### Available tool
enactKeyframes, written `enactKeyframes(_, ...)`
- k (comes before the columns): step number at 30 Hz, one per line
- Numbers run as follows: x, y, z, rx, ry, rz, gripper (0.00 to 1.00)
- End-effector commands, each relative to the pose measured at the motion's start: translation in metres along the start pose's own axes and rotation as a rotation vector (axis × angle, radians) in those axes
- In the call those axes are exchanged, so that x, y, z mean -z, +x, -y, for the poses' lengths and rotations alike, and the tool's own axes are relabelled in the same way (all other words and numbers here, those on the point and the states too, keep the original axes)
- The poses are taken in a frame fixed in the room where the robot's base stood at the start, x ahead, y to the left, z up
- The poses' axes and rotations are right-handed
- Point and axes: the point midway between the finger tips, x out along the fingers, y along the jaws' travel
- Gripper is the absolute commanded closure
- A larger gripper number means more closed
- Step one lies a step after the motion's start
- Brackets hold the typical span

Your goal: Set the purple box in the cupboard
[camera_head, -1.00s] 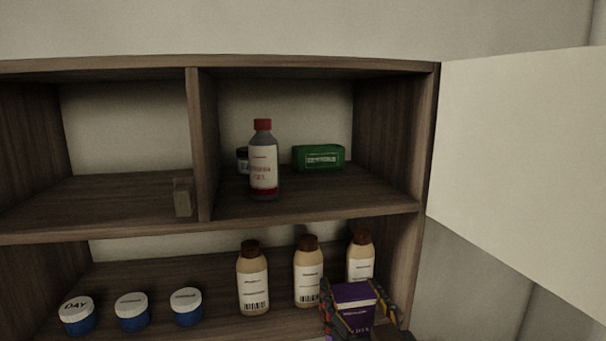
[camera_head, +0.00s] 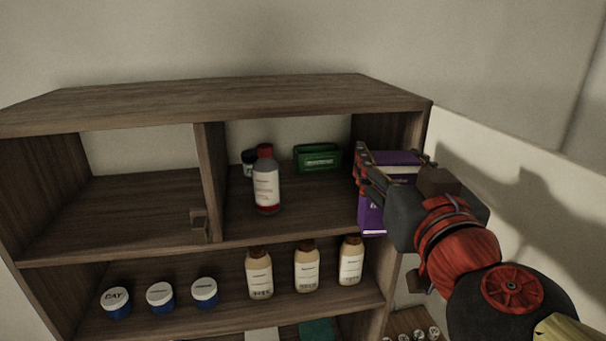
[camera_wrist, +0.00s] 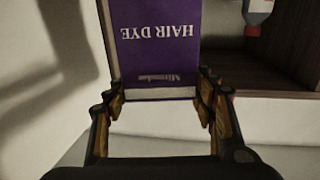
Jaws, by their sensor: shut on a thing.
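The purple box (camera_head: 372,218), labelled "HAIR DYE" in the wrist view (camera_wrist: 155,45), is held upright between the fingers of my gripper (camera_head: 388,182). My gripper is shut on it; the fingers also show in the wrist view (camera_wrist: 160,115). In the head view the box is at the right front of the upper right compartment of the cupboard (camera_head: 250,101). Part of the box is hidden by my gripper. I cannot tell whether it is inside the opening or just in front of it.
The upper right compartment holds a red-capped bottle (camera_head: 266,185), a dark jar (camera_head: 249,162) and a green box (camera_head: 318,157). The upper left compartment (camera_head: 120,210) looks empty. Brown-capped bottles (camera_head: 306,270) and blue jars (camera_head: 160,298) stand below. The open door (camera_head: 500,190) is right of my gripper.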

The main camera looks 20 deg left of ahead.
Motion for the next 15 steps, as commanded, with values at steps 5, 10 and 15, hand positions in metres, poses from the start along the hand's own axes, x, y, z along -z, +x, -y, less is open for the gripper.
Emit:
enactKeyframes(5, 0.021, -0.006, 0.004, 0.017, 0.001, -0.002, 0.90)
enactKeyframes(10, 0.029, -0.012, 0.010, 0.044, 0.001, -0.002, 0.90)
enactKeyframes(15, 0.026, -0.015, 0.023, 0.091, -0.001, 0.000, 0.90)
